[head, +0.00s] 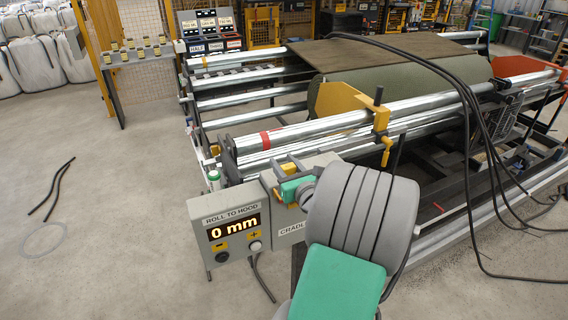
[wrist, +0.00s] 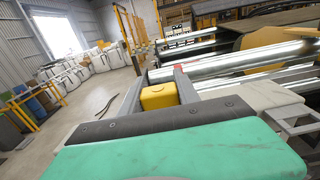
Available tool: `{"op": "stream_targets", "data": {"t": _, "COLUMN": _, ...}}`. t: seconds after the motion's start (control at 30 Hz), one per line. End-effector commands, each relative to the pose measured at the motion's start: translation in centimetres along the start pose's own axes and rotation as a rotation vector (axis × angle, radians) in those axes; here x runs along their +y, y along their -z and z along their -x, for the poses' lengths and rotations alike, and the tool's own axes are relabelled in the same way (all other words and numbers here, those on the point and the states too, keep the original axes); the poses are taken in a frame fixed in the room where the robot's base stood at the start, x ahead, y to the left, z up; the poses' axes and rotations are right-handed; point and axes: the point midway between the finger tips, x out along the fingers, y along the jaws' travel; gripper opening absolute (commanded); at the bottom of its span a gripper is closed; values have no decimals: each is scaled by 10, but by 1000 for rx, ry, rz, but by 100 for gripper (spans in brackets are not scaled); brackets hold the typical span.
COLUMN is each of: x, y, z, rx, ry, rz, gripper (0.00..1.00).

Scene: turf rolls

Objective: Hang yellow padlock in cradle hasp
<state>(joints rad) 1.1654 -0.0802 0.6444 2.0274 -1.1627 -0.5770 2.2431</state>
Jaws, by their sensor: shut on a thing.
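The yellow padlock (wrist: 158,97) sits between the two dark fingers of my gripper (wrist: 160,88) in the wrist view. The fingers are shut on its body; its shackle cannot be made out. In the head view my gripper (head: 282,172) is by the near left end of the roller cradle, just above the grey box labelled CRADLE (head: 290,230). My own arm hides part of that box. The cradle hasp cannot be picked out in either view, and I cannot tell whether the padlock touches it.
A control box (head: 230,225) reading 0 mm stands left of my gripper. Shiny rollers (head: 300,130) and a yellow bracket (head: 381,118) lie beyond. Black hoses (head: 470,110) hang over the right side. A rack with several padlocks (head: 140,52) stands back left. Left floor is mostly clear.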

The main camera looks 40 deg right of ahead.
Motion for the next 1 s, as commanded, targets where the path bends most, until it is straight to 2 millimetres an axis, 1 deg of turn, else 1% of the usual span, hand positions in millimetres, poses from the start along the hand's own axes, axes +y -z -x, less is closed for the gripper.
{"op": "stream_targets", "data": {"t": 1.0, "x": 0, "y": 26, "z": 0, "rx": 0, "ry": 0, "rz": 0, "gripper": 0}}
